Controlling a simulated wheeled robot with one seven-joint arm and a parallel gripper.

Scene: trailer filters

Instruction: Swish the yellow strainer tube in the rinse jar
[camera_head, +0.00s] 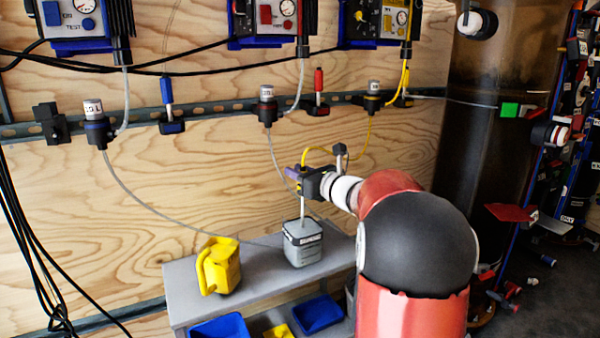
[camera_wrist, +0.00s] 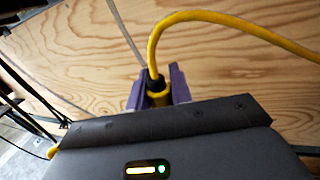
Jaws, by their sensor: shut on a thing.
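My gripper (camera_head: 293,182) is shut on the yellow strainer tube, just above the grey rinse jar. In the wrist view its purple fingers (camera_wrist: 160,88) close around the tube's black and yellow top (camera_wrist: 157,92). A yellow hose arches from that top. In the head view the tube's thin pale shaft (camera_head: 302,208) hangs roughly upright below the fingers and reaches the mouth of the jar (camera_head: 303,250). Its lower end is hidden, apparently inside the jar. The jar stands upright on the grey shelf, with a label on its front. The wrist view does not show the jar.
A yellow jug (camera_head: 222,266) stands left of the jar on the shelf (camera_head: 180,285). Blue bins (camera_head: 318,313) sit lower in front. Hoses and holders (camera_head: 98,130) line the plywood wall behind. The yellow hose (camera_head: 368,140) runs up to a pump unit (camera_head: 385,22).

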